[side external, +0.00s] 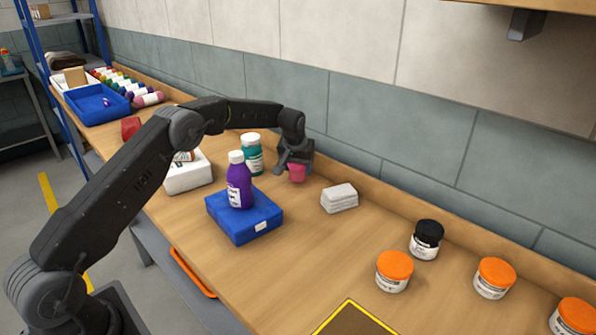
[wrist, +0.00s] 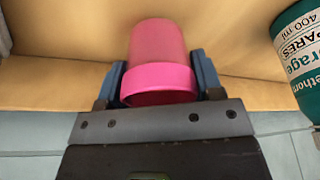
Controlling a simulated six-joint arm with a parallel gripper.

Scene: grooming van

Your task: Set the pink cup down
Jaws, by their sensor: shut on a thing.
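The pink cup (side external: 297,173) is between the jaws of my gripper (side external: 294,165), over the back part of the wooden bench in the side view. In the wrist view the pink cup (wrist: 158,62) fills the space between the two fingers of my gripper (wrist: 160,80), with a finger against each side. My gripper is shut on it. I cannot tell whether the cup's base touches the bench. The jaws partly hide the cup in the side view.
A teal bottle (side external: 252,155) stands close left of my gripper; it also shows in the wrist view (wrist: 302,55). A purple bottle (side external: 238,182) stands on a blue box (side external: 255,222). A folded white stack (side external: 339,198) lies to the right. Bare bench (side external: 300,250) lies in front.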

